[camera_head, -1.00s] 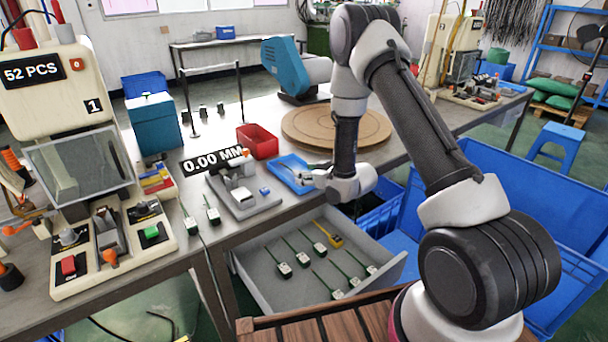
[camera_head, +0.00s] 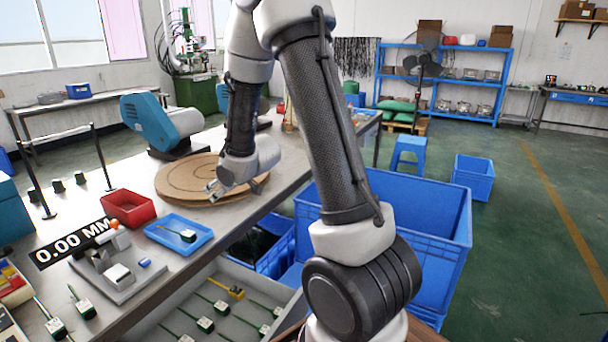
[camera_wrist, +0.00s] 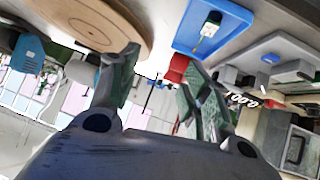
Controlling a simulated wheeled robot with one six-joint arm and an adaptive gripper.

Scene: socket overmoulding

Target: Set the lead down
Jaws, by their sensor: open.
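A lead (camera_head: 184,235) with a white and green plug and a dark green cable lies in the blue tray (camera_head: 163,243) on the bench. It also shows in the wrist view (camera_wrist: 210,27), inside the blue tray (camera_wrist: 190,42). My gripper (camera_head: 212,188) is open and empty. It is over the near edge of the round wooden turntable (camera_head: 172,182), right of and beyond the tray, apart from the lead. In the wrist view the two fingers of my gripper (camera_wrist: 160,88) stand apart with nothing between them.
A red bin (camera_head: 127,208) and a gauge with a 0.00 MM display (camera_head: 75,244) stand left of the tray. An open drawer (camera_head: 232,272) below holds several leads. A large blue crate (camera_head: 405,205) stands right of the bench. The bench behind the tray is partly clear.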

